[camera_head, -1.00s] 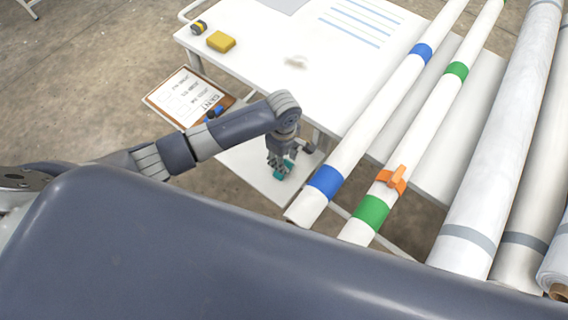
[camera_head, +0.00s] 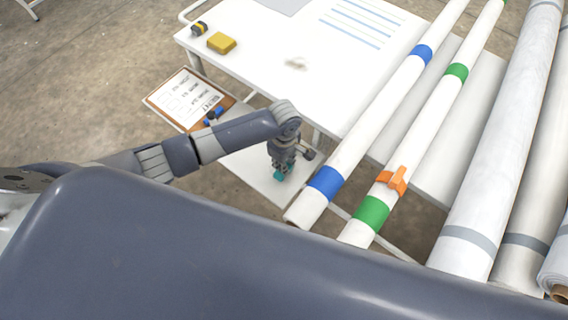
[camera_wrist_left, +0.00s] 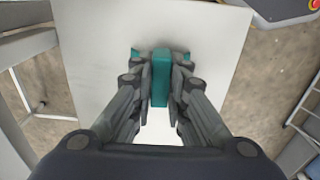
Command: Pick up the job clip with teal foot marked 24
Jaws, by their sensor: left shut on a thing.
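A teal clip part (camera_wrist_left: 161,77) stands between the fingers of my left gripper (camera_wrist_left: 160,68) in the left wrist view, over a white surface. My left gripper is shut on it, one finger on each side. In the head view my left gripper (camera_head: 283,163) points down at the small white side shelf (camera_head: 250,172), and teal (camera_head: 280,174) shows at its fingertips. I cannot tell whether the clip touches the shelf. No number is readable on it. My right gripper is not in view.
A clipboard (camera_head: 184,97) lies at the shelf's left end, with a small blue and dark item (camera_head: 213,116) near it. A white table (camera_head: 270,55) holds a yellow block (camera_head: 221,43). Long rolls, one with an orange clip (camera_head: 393,180), lie close to the right.

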